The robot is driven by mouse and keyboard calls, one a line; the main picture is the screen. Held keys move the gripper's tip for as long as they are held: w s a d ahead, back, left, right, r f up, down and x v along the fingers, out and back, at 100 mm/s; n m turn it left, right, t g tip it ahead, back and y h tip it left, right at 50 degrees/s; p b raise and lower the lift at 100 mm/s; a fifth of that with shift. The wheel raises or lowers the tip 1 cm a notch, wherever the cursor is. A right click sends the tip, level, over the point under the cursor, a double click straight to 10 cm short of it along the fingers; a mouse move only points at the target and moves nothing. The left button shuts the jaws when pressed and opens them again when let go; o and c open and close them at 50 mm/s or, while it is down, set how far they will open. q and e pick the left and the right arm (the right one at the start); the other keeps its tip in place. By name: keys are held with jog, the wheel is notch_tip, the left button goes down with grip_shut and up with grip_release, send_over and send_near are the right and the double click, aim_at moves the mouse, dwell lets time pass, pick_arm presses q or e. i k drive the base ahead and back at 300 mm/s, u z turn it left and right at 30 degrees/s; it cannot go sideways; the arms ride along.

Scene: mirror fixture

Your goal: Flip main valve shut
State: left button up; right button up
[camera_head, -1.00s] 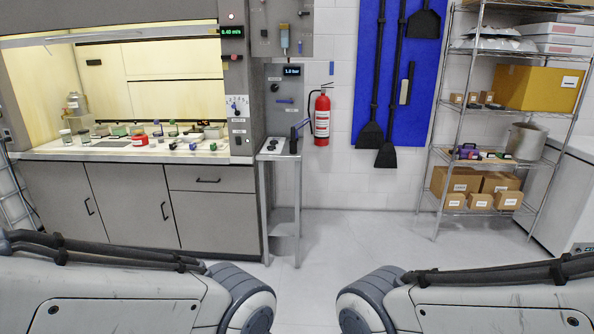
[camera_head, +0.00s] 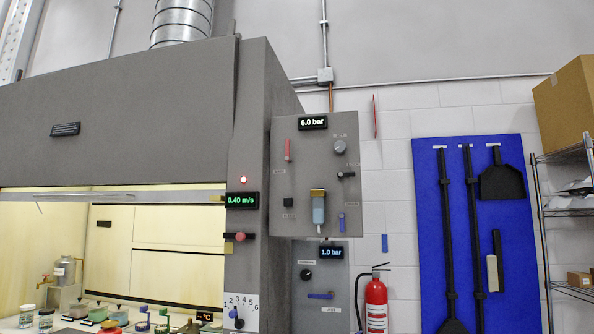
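A grey upper wall panel (camera_head: 341,205) carries a display (camera_head: 312,123) reading 6.0 bar. On it are an upright red lever (camera_head: 287,150), a round grey knob (camera_head: 340,147), a small black lever (camera_head: 346,174), a small upright blue lever (camera_head: 342,222) and a blue-grey cylinder with a brass-coloured top (camera_head: 318,208). A lower panel (camera_head: 340,270) has a display (camera_head: 332,253) reading 1.0 bar, a black knob (camera_head: 306,275) and a horizontal blue lever (camera_head: 320,295). Labels are too small to read, so I cannot tell which is the main valve. Neither gripper shows.
A red fire extinguisher (camera_head: 376,304) hangs right of the panels. A blue tool board (camera_head: 470,180) and shelving (camera_head: 567,205) stand farther right.

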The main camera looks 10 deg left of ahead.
aim_at(287, 158)
jog(key=i, duration=0.7)
jog(key=u, duration=0.95)
jog(key=k, duration=1.3)
jog(key=z, duration=0.05)
jog(key=i, duration=0.6)
jog(key=z, duration=0.5)
jog(key=i, duration=0.7)
jog(key=u, duration=0.6)
jog(key=i, duration=0.55)
jog(key=u, duration=0.55)
